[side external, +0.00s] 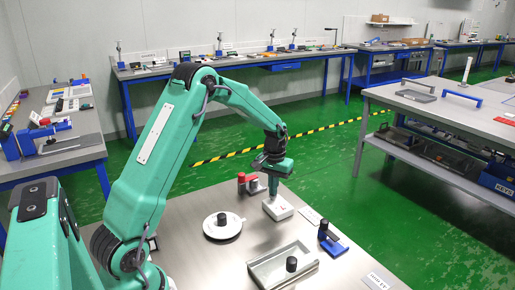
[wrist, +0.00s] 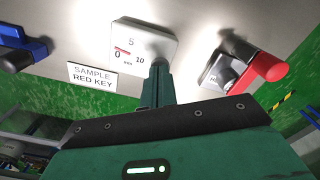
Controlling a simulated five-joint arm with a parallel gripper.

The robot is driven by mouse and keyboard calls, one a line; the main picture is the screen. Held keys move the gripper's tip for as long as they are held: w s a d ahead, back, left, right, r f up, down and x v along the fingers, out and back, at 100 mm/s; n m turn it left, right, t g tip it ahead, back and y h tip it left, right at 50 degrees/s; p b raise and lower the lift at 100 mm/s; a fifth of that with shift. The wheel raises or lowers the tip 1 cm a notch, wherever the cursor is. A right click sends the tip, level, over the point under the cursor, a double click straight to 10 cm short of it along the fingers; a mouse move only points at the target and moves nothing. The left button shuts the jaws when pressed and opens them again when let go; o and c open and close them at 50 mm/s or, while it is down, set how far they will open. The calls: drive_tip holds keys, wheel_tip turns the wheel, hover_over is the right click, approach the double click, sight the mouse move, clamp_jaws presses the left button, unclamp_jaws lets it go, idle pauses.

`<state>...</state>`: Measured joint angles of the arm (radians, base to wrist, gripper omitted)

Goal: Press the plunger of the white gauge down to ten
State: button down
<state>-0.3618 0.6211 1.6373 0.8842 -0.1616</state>
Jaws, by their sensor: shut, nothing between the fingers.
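The white gauge (side external: 278,209) is a low white block on the metal table. In the wrist view its face (wrist: 138,36) carries 5, 0, 10 and "mm", with a short red bar near the 0 side. My gripper (side external: 274,194) is shut and points down at the gauge from above. In the wrist view the closed fingertips (wrist: 160,66) are at the gauge's near edge, beside the 10. The plunger is hidden behind the fingers, and I cannot tell whether they touch it.
A red-handled fixture (side external: 242,183) stands behind the gauge. A blue fixture with a black knob (side external: 329,240) is to its right. A white round dish (side external: 210,232) is to its left, and a grey tray (side external: 262,276) in front. A "SAMPLE RED KEY" card (wrist: 92,75) lies beside the gauge.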

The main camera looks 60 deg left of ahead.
drive_tip(key=shift+r, duration=3)
drive_tip(key=shift+r, duration=0.1)
drive_tip(key=shift+s+d+r, duration=0.1)
drive_tip(key=shift+d+r, duration=0.1)
drive_tip(key=shift+r, duration=0.05)
drive_tip(key=s+d+r+m+t, duration=0.3)
drive_tip(key=s+d+r, duration=0.65)
drive_tip(key=r, duration=0.25)
drive_tip(key=s+d+m+t, duration=0.1)
drive_tip(key=s+d, duration=0.3)
drive_tip(key=s, duration=0.3)
drive_tip(key=s+d+m+t, duration=0.1)
drive_tip(key=s+d, duration=0.3)
drive_tip(key=s, duration=0.4)
drive_tip(key=shift+r+m+t, duration=0.3)
drive_tip(key=shift+r+m, duration=0.05)
drive_tip(key=shift+m, duration=0.15)
